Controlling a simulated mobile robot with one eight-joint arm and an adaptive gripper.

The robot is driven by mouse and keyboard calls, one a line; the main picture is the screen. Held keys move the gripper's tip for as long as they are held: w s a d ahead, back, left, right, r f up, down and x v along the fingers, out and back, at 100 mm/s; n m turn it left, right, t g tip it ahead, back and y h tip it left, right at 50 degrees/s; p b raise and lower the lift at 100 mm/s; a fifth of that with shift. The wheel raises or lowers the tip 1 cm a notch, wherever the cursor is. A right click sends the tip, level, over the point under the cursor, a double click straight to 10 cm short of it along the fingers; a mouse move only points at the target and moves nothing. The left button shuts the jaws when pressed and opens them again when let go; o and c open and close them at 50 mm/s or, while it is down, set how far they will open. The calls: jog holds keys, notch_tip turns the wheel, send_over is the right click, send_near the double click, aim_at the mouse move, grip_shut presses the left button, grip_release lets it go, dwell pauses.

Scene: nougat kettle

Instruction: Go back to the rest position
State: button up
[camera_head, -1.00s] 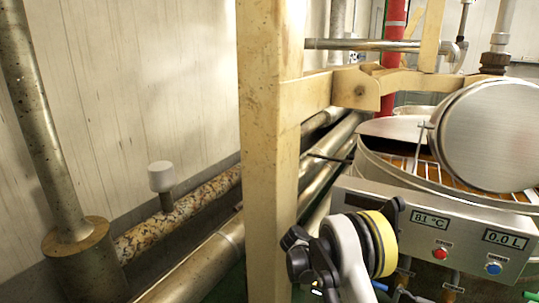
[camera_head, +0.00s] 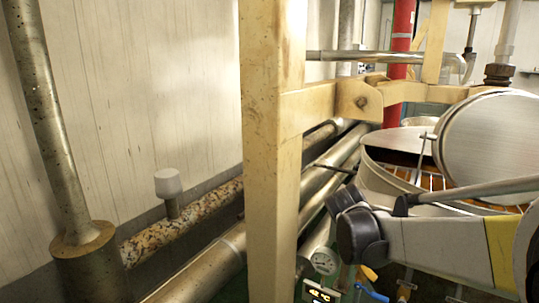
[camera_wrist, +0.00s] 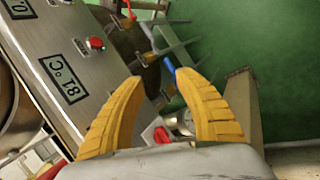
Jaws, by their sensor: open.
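My gripper (camera_wrist: 158,78) shows in the wrist view with two yellow fingers spread apart and nothing between their tips. It points down past the kettle's control panel (camera_wrist: 52,42), which reads 81 °C and has a red button (camera_wrist: 95,43). The panel lies left of the fingers, and the green floor (camera_wrist: 237,45) is beyond and to the right. In the head view my arm (camera_head: 440,245) lies across the lower right, in front of the kettle (camera_head: 385,190), and covers the panel. The gripper's fingers cannot be made out there.
The kettle's round metal lid (camera_head: 490,140) is raised. A blue-handled valve (camera_wrist: 168,68) is between the fingers and the floor.

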jog(key=s+a+r+m+t+y, duration=0.1)
jog(key=s+a+m+t+y, duration=0.1)
jog(key=s, duration=0.8)
jog(key=s+a+r+m+t+y, duration=0.2)
jog(key=s+a+m+y, duration=0.1)
jog(key=s+a, duration=0.4)
jog(key=s+y, duration=0.1)
jog(key=s, duration=0.2)
jog(key=shift+s+m+t, duration=0.25)
jog(key=shift+m+t, duration=0.05)
jog(key=shift+m, duration=0.1)
